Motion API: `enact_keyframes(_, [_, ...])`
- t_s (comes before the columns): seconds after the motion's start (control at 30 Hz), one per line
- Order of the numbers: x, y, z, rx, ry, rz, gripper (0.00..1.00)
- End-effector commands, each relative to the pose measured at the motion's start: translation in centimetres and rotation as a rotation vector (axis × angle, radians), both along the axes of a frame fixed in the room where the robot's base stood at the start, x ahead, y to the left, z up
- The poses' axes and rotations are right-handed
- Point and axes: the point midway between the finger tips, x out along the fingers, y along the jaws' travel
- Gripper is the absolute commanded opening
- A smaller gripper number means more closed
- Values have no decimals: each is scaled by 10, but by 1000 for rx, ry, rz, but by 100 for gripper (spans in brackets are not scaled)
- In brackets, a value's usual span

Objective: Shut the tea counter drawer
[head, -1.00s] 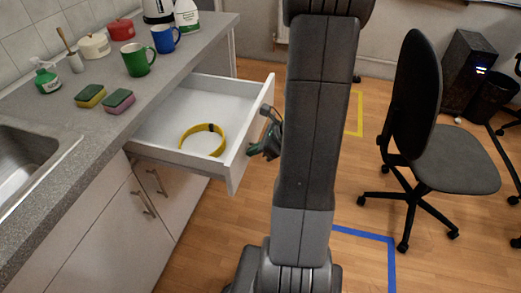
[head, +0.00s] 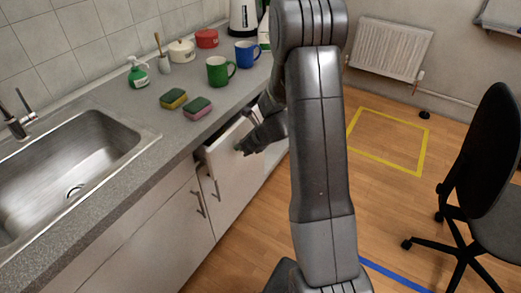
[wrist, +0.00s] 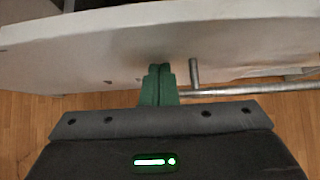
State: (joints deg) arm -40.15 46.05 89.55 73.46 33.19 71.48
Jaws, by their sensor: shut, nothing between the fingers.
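The tea counter drawer (head: 225,154) stands out only a little from under the worktop in the head view. Only a narrow strip behind its front shows, and its contents are hidden. In the wrist view the white drawer front (wrist: 80,48) spans the picture, with its metal bar handle (wrist: 250,88) right of the fingers. My gripper (wrist: 158,72) is shut and empty. Its green fingertips are at the drawer front, beside the handle post, and appear to touch it. In the head view my gripper (head: 242,148) is at the drawer front, partly hidden by my arm.
The grey worktop (head: 130,185) holds a sink (head: 70,165), two sponges (head: 173,98), a green mug (head: 218,70) and a blue mug (head: 246,54). A black chair (head: 490,165) stands at the right. The floor inside the yellow outline (head: 385,140) is clear.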

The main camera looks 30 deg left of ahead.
Motion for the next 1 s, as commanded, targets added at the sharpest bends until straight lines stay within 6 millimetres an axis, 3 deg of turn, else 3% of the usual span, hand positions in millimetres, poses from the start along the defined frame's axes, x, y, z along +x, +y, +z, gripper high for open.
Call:
enact_keyframes(0.2, [1, 49, 3, 0, 1, 4, 0])
enact_keyframes(0.4, [2, 75, 2, 0, 0, 1, 0])
enact_keyframes(0.6, [3, 87, 1, 0, 0, 0, 0])
enact_keyframes(1.0, [4, 92, 2, 6, -2, -1, 0])
